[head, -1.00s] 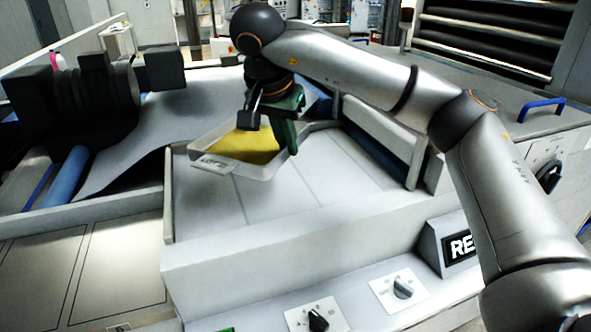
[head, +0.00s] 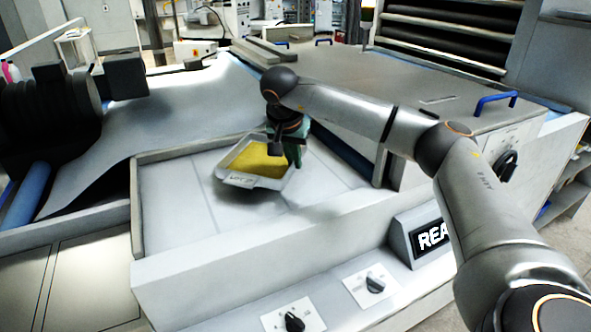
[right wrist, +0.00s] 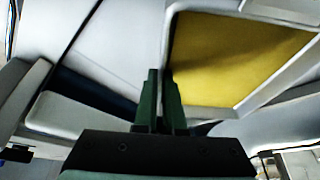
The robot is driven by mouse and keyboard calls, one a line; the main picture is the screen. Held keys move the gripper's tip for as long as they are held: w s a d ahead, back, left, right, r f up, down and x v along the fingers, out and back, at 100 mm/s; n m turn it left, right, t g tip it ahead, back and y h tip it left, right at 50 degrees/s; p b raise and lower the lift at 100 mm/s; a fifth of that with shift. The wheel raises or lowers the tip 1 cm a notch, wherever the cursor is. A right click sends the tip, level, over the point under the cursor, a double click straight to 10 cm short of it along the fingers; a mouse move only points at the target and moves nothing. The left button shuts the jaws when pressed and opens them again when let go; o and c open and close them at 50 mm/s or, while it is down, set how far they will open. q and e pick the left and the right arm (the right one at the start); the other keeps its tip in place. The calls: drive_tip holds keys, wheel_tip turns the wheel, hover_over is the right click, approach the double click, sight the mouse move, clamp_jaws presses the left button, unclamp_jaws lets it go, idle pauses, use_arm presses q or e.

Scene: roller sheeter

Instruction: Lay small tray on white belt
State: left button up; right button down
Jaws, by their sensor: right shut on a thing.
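My left gripper is not in view.
A raised front wall (head: 260,235) borders the belt, with knobs (head: 375,284) and a lettered display (head: 432,237) below. A grey cover with a blue handle (head: 495,101) stands at the right. Dark rollers (head: 50,110) and a grey sheet (head: 170,115) lie left and behind. The belt's left part is clear.

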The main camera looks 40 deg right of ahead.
sight(295, 170)
drive_tip(key=shift+s+a+x, duration=0.15)
drive_tip(key=shift+x, duration=0.7)
drive_tip(key=shift+s+a+x, duration=0.1)
drive_tip(key=shift+a+x, duration=0.05)
drive_tip(key=shift+x, duration=0.7)
drive_tip(key=shift+f, duration=0.2)
drive_tip(key=shift+f, duration=0.15)
drive_tip(key=c, duration=1)
unclamp_jaws()
drive_tip(key=v, duration=1.2)
drive_tip(key=shift+a, duration=0.1)
